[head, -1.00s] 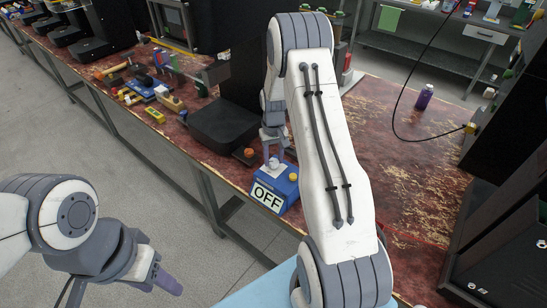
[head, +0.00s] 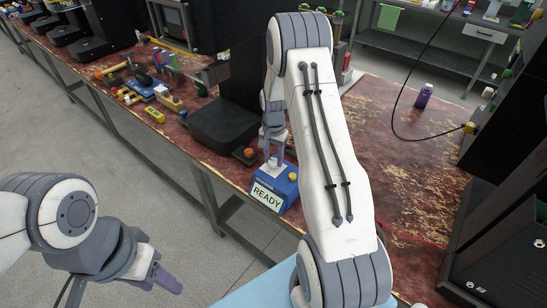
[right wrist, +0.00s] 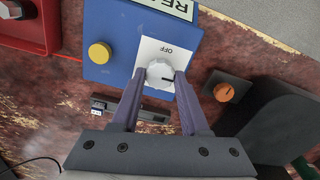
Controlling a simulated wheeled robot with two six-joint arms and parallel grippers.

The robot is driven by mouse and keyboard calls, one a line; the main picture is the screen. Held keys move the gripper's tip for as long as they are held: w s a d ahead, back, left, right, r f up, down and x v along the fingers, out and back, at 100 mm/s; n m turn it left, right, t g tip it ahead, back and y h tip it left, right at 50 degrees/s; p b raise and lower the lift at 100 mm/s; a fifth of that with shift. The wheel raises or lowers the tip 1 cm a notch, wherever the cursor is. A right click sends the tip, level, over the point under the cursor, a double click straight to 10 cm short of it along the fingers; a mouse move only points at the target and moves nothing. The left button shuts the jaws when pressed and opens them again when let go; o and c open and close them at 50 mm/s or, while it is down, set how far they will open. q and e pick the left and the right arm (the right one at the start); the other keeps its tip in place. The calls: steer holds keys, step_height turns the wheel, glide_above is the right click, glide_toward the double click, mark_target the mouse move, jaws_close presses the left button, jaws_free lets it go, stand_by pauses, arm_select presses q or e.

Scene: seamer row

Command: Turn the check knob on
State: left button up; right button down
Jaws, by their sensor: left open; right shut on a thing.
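The blue check box (head: 284,194) stands near the table's front edge, and its front sign (head: 267,197) reads READY. In the right wrist view the blue box (right wrist: 115,30) carries a white knob (right wrist: 160,74) on a white plate marked OFF. The knob's dark mark points to the right in that view, away from the OFF word. My right gripper (right wrist: 158,78) is shut on the knob, one finger on each side. In the head view my right gripper (head: 272,156) comes down on the box from above. My left gripper (head: 168,281) is open and empty over the floor.
A yellow button (right wrist: 100,53) sits beside the knob. A small dark box with an orange knob (right wrist: 224,92) and a black machine base (head: 222,124) are close by. A purple bottle (head: 424,96) stands at the right. The table's right part is mostly clear.

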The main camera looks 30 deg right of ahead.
mark_target(273, 160)
steer(key=shift+m, duration=0.3)
steer(key=shift+c, duration=2.1)
jaws_free()
step_height(273, 160, up, 11)
steer(key=b, duration=0.1)
steer(key=shift+f, duration=0.2)
